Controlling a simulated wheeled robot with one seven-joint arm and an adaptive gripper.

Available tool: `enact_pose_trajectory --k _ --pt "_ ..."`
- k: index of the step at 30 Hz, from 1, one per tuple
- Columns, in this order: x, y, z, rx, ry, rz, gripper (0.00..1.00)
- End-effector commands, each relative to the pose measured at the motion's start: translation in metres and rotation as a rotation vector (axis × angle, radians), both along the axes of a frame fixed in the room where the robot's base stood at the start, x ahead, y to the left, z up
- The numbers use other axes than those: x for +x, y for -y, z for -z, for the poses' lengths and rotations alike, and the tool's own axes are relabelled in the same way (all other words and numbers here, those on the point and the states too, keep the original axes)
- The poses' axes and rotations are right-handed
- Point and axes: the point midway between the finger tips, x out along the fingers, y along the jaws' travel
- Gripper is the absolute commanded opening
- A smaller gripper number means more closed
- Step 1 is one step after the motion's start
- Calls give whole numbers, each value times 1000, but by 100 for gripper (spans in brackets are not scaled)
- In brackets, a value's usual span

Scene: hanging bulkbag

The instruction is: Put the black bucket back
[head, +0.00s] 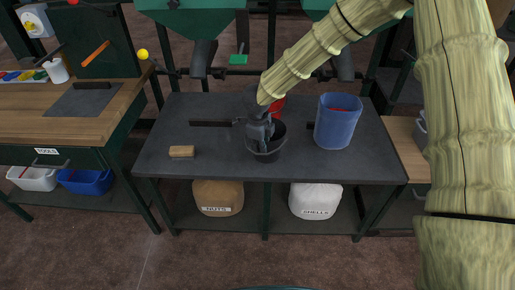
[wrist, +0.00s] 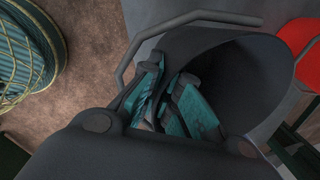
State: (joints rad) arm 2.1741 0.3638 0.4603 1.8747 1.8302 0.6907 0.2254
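The black bucket (head: 267,150) stands upright on the dark workbench (head: 215,165), near its middle. My gripper (head: 258,125) comes down on the bucket's back-left rim. In the wrist view the bucket's dark mouth (wrist: 245,75) opens to the right, and its grey bail handle (wrist: 185,20) arches over the top. My gripper's teal-padded fingers (wrist: 170,95) show there close together, with what looks like the bucket's wall between them. The exact contact is dark and partly hidden. My gripper hides part of the bucket in the head view.
A blue bucket (head: 337,122) stands to the right, and a red container (head: 276,106) just behind the black bucket. A wooden block (head: 181,151) lies at left, and a dark flat bar (head: 210,124) behind it. Green hoppers (head: 190,20) hang above the back. The bench's front-left is mostly clear.

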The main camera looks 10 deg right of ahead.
Motion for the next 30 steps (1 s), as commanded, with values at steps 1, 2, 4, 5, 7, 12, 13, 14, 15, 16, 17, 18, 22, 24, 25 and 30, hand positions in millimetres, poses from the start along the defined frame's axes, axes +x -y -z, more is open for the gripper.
enact_pose_trajectory --k 1,2,4,5,7,12,13,14,15,16,17,18,22,24,25,30 --pt "5 -2 0 0 1 1 0" --pt "7 -2 0 -1 1 0 0" --pt "10 -3 1 0 0 -1 0" --pt "11 -3 1 0 0 -1 0" --pt "14 -4 1 0 0 0 0" --pt "19 -6 15 -2 -1 -2 0" --pt "18 -5 19 -3 -2 -2 0" --pt "18 -5 24 -3 -2 -2 0" --pt "19 -6 29 -2 -2 -3 0" --pt "19 -5 31 -2 -2 -3 0" --pt "19 -5 34 -1 -1 -2 0" --pt "19 -5 36 -1 1 -2 0" --pt "19 -5 36 0 1 -1 0" --pt "19 -5 36 1 1 -1 0" --pt "19 -5 36 1 1 -1 0" --pt "19 -5 38 0 0 0 16"
